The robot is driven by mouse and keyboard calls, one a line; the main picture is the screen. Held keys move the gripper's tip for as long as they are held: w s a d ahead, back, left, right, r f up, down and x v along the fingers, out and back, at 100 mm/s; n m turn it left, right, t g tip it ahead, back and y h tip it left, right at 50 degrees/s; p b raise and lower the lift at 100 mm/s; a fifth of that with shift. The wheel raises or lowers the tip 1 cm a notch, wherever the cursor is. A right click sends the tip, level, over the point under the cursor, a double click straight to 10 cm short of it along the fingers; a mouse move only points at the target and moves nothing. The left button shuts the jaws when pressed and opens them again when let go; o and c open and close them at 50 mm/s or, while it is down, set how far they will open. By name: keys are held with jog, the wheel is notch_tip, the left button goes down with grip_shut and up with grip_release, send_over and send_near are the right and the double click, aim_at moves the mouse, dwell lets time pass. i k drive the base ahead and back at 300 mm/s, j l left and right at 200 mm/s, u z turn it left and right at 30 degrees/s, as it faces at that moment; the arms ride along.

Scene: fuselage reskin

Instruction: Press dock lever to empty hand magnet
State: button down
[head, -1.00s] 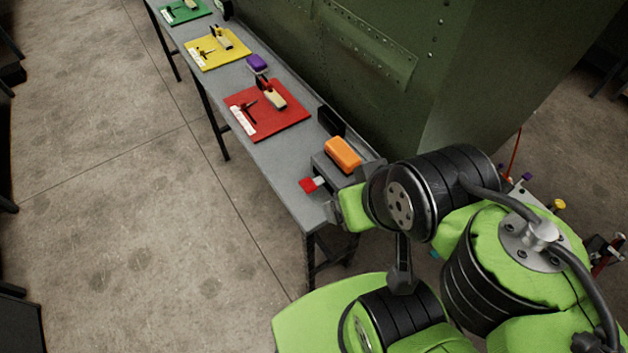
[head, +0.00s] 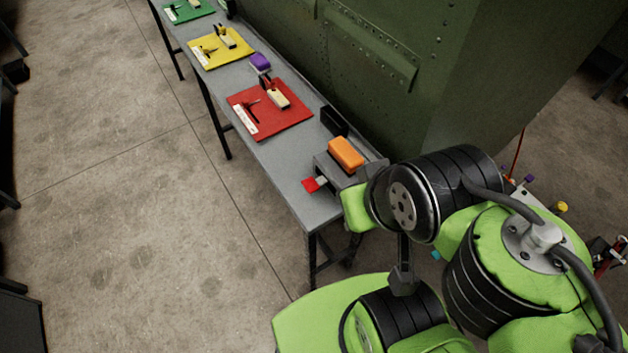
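The dock is a grey box (head: 326,162) at the near end of the long bench. A red lever (head: 312,184) on a light stem sticks out from its left side, over the bench. An orange block (head: 346,152) sits on top of the dock; I cannot tell whether it is the hand magnet. My green and black arm reaches in from the lower right, and its wrist is beside the dock's right side in the picture. My gripper is hidden behind the wrist, so its fingers and any contact do not show.
The grey bench (head: 300,202) holds a red mat (head: 298,122), a yellow mat (head: 233,55) and a green mat (head: 203,12) with tools. A green riveted panel (head: 350,50) rises behind.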

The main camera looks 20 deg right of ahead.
aim_at(311, 186)
jog(key=i+j, duration=0.1)
jog(key=j, duration=0.3)
jog(key=j+z, duration=0.1)
jog(key=j, duration=0.3)
jog(key=i+j, duration=0.15)
jog(key=j, duration=0.3)
jog(key=z, duration=0.05)
